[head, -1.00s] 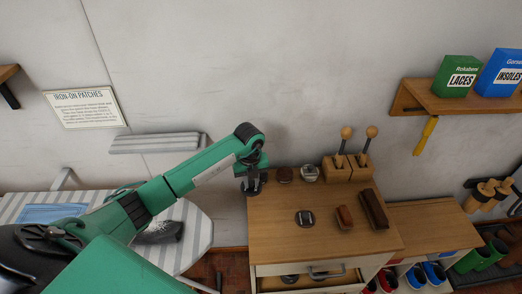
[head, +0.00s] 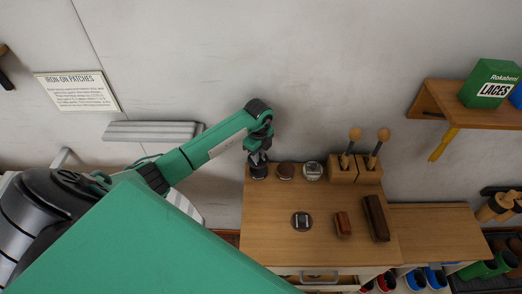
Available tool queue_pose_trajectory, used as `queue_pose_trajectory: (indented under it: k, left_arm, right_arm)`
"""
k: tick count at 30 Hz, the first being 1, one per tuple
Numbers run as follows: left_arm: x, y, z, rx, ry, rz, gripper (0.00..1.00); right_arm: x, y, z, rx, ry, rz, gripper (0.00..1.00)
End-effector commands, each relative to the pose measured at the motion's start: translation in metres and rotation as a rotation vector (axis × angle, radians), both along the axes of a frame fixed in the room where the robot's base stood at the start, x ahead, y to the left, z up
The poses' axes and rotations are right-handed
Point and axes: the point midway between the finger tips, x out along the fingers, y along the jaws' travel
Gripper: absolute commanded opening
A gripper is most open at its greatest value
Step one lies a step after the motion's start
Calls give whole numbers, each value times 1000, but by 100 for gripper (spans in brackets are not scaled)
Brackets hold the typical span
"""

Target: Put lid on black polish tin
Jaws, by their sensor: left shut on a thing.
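My left gripper (head: 259,159) is at the back left corner of the wooden cabinet top, pointing down. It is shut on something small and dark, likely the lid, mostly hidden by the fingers. A dark round tin shape (head: 258,172) shows right below the fingertips, at the left end of a row of tins. I cannot tell whether the held thing touches it or is just above it. My right gripper is not in view.
Beside it stand a brown tin (head: 285,171) and a silvery tin (head: 312,171). A wooden holder (head: 342,172) with two daubers is further right. A dark-and-silver item (head: 302,221) and two brushes (head: 342,224) (head: 376,218) lie in front. The front left top is clear.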

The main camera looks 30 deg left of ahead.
Motion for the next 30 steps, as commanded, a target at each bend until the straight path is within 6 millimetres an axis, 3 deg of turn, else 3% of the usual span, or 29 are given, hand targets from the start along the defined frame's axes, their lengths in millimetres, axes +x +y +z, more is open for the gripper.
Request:
queue_pose_trajectory:
  k: [15, 30]
  left_arm:
    - [0, 0, -49, 0, 0, -2, 0]
    - [1, 0, -55, 0, 0, -2, 0]
  right_arm:
    - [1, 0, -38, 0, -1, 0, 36]
    - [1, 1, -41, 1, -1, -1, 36]
